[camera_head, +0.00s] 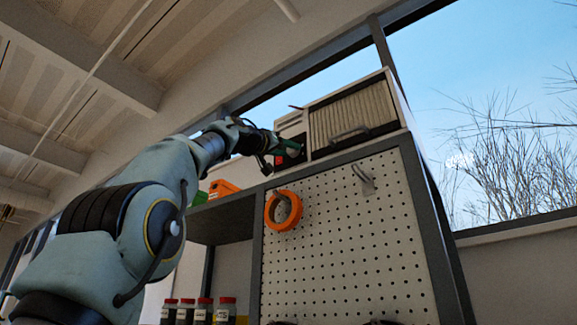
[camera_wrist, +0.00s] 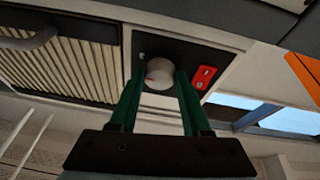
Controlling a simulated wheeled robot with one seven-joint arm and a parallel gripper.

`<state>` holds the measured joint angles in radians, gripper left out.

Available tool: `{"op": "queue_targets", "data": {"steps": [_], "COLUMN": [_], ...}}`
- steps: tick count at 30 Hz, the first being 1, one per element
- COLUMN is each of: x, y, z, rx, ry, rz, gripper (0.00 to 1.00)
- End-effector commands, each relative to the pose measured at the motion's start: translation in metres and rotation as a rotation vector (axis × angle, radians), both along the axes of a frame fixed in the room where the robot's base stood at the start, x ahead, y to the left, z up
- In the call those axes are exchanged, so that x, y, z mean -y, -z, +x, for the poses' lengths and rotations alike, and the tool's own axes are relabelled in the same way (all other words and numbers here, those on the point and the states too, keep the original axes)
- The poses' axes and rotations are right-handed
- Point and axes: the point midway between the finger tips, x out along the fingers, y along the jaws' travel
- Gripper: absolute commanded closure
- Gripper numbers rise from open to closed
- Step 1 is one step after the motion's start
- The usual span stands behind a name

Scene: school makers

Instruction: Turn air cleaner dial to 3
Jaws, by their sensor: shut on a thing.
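The air cleaner (camera_head: 352,115) is a pale box with a ribbed vent and a handle, standing on top of the pegboard shelf unit. Its dial (camera_wrist: 159,73) is a round, light grey knob on a dark panel in the wrist view, with a small red mark near its left edge. My gripper (camera_wrist: 160,84) has its two green fingers on either side of the dial and is shut on it. In the head view my gripper (camera_head: 283,147) reaches the panel left of the vent, and the dial is hidden there. Any numbers around the dial cannot be read.
A red switch block (camera_wrist: 204,77) sits right of the dial. An orange tape roll (camera_head: 283,210) hangs on the pegboard (camera_head: 345,240). An orange object (camera_head: 222,188) stands on the shelf left of the air cleaner. Several jars (camera_head: 203,310) stand below. A window is behind.

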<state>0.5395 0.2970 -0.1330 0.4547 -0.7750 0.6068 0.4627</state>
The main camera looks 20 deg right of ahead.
Motion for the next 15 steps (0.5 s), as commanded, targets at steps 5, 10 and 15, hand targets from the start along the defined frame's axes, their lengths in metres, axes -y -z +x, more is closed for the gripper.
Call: {"op": "queue_targets", "data": {"steps": [5,10,15], "x": [-0.0011,-0.0015,-0.0014], "y": [-0.0008,-0.0017,-0.0016], "z": [0.0032,0.0039,0.0043], "rx": [0.131,0.238,0.315], "ry": [0.001,0.0,0.0], "rz": [0.075,0.134,0.177], "gripper": [1.0,1.0,1.0]}}
